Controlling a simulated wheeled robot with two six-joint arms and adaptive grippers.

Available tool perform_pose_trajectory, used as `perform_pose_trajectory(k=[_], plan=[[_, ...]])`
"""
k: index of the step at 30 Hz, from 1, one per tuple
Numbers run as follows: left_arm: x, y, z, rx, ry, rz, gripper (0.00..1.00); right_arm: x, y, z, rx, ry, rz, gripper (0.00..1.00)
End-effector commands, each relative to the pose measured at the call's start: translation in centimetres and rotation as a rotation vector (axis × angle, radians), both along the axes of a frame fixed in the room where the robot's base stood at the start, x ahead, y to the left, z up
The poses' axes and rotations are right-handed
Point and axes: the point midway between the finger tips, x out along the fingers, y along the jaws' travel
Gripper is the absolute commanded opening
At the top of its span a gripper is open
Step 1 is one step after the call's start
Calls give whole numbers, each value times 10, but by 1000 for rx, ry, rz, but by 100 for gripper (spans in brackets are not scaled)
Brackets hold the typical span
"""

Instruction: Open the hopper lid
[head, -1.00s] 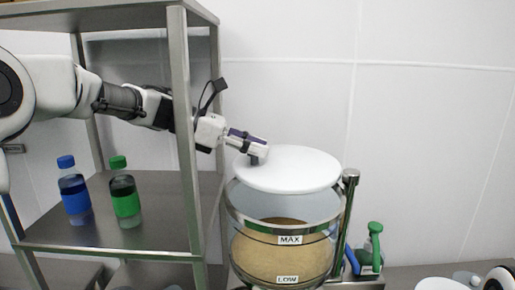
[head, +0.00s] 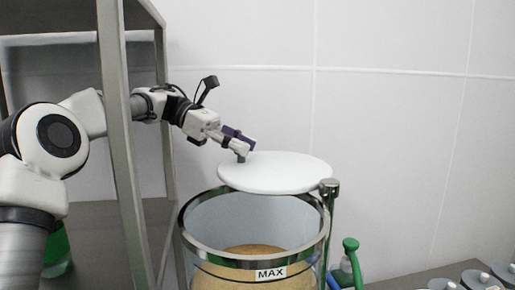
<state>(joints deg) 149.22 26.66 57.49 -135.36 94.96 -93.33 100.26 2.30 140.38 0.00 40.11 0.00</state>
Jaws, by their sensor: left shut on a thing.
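The hopper is a clear cylinder with a metal rim (head: 250,262), a MAX label and tan powder (head: 255,250) inside. Its round white lid (head: 280,174) is above the rim and offset toward the back right, leaving the front and left of the mouth uncovered. The lid's right edge is beside a metal post (head: 329,215). My left gripper (head: 241,150) is shut on the small dark knob (head: 242,159) at the lid's left edge. The fingertips hide part of the knob. My right gripper is not in view.
A metal shelf rack (head: 118,150) stands at the left, its post in front of my left arm. A green bottle (head: 57,250) is partly hidden behind the arm. A green-topped spray bottle (head: 350,262) and several pale round items (head: 480,280) are at lower right.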

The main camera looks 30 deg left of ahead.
Motion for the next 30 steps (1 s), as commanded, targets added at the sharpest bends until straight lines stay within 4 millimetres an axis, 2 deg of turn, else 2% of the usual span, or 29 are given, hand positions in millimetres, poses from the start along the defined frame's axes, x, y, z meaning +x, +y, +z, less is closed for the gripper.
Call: perform_pose_trajectory(k=[4, 15, 16, 18, 26, 30], plan=[[-2, 6, -4, 2, 8, -13, 0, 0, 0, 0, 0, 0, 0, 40], [-3, 7, -4, 3, 8, -16, 0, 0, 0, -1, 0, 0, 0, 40], [-3, 7, -4, 3, 8, -16, 37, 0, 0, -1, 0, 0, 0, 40], [-3, 7, -4, 3, 8, -15, 57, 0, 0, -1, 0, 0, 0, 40], [-3, 7, -2, 2, 4, -14, 57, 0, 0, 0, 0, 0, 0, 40], [-3, 16, 2, 0, 1, -13, 57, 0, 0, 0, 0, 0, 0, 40]])
